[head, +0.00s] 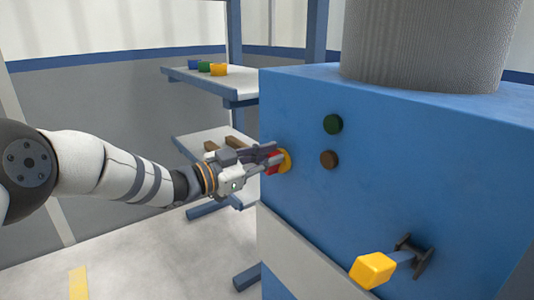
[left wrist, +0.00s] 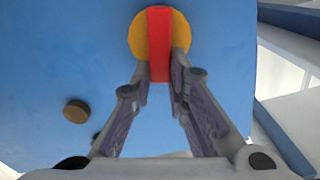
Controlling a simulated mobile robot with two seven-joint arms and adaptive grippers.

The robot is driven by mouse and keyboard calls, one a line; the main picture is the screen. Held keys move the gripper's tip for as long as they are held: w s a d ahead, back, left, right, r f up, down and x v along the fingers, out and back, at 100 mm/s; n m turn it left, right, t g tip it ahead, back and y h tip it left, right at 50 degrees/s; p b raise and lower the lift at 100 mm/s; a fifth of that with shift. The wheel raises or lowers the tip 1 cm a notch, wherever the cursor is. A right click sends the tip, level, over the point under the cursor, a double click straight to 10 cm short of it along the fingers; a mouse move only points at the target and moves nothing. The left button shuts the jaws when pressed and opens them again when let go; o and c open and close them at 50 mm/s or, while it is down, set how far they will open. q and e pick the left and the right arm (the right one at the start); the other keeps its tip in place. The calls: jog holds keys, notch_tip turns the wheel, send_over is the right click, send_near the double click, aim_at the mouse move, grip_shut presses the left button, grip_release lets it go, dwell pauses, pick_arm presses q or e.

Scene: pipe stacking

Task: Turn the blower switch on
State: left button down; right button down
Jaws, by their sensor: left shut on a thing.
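The blower switch is a red bar (left wrist: 159,42) across a round yellow base (left wrist: 138,38) on the front of a blue machine (head: 390,190). In the head view the yellow base (head: 287,160) is near the machine's left edge. My left gripper (head: 272,160) reaches it from the left and is shut on the red bar. In the left wrist view the fingertips (left wrist: 160,88) sit on both sides of the bar's near end. The bar runs upright in that picture. My right gripper is not in view.
A green button (head: 333,124) and a brown button (head: 330,159) are right of the switch. A lever with a yellow block (head: 373,270) sticks out low on the machine. A shelf (head: 235,89) with small coloured things stands behind. Floor at left is clear.

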aim_at(285, 166)
pick_arm(q)
jog(key=m, duration=0.2)
jog(key=m+p, duration=0.1)
jog(key=m, duration=0.2)
jog(key=s+f+m, duration=0.1)
jog(key=m, duration=0.1)
jog(key=shift+s+d, duration=0.1)
jog(key=shift+d, duration=0.3)
jog(key=m, duration=0.2)
jog(key=f+m, duration=0.1)
jog(key=m, duration=0.1)
jog(key=shift+s+d+m, duration=0.15)
jog(key=shift+m, duration=0.15)
jog(key=shift+f+m, duration=0.25)
jog(key=shift+m, duration=1.15)
jog(key=c, duration=1.6)
grip_release()
jog(key=shift+o, duration=0.2)
